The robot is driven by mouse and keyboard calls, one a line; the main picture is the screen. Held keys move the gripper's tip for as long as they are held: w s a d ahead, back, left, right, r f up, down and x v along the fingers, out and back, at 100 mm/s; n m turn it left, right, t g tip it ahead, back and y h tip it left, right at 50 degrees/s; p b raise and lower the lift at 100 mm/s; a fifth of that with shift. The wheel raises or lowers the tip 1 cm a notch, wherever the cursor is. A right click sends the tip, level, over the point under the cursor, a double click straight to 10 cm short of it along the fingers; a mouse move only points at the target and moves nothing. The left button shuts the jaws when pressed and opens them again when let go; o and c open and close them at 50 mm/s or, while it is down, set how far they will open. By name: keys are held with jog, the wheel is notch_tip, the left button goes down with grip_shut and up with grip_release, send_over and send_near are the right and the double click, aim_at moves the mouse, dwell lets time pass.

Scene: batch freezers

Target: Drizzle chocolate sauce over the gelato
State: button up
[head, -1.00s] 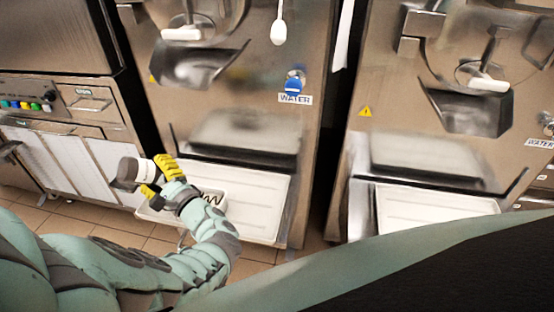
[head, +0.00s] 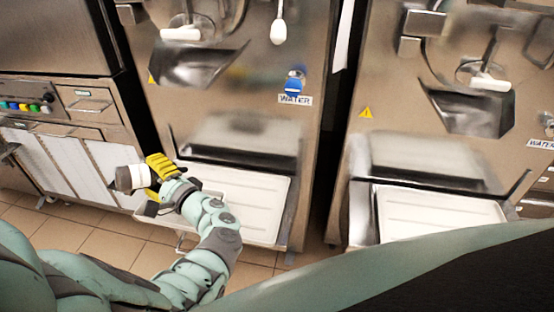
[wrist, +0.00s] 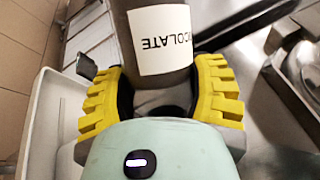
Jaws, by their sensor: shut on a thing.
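My gripper (head: 157,178) has yellow ridged fingers and is shut on the chocolate sauce bottle (head: 125,179). The bottle is dark brown with a white label; in the head view it lies nearly sideways, its dark end pointing left. In the wrist view the bottle (wrist: 163,75) sits between both fingers (wrist: 160,100), and its label reads "COLATE", the rest being cut off. The gripper is at the left end of the white tray (head: 262,207) under the left freezer. The gelato is not visible now; my wrist and forearm cover the spot where a white container showed earlier.
The left batch freezer (head: 235,110) stands behind the tray, with its steel chute (head: 195,68) above. A second freezer (head: 420,140) with its own empty white tray (head: 435,212) is at right. A cabinet (head: 70,140) stands at left. Tiled floor shows below.

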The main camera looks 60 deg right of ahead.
jog(key=shift+r, duration=0.1)
jog(key=shift+r+n+g+y, duration=0.15)
jog(key=shift+r+n+g, duration=0.4)
jog(key=shift+n, duration=0.55)
jog(key=shift+r+n+g+y, duration=0.15)
jog(key=shift+r+n+g, duration=0.35)
jog(key=shift+n, duration=0.6)
jog(key=shift+r, duration=0.1)
jog(key=shift+a+r+n+p, duration=0.1)
jog(key=shift+r+n+p, duration=0.2)
jog(key=shift+r+n, duration=0.35)
jog(key=shift+r+n+g, duration=0.65)
jog(key=shift+r+n, duration=0.2)
jog(key=shift+n, duration=0.4)
jog(key=shift+r, duration=0.1)
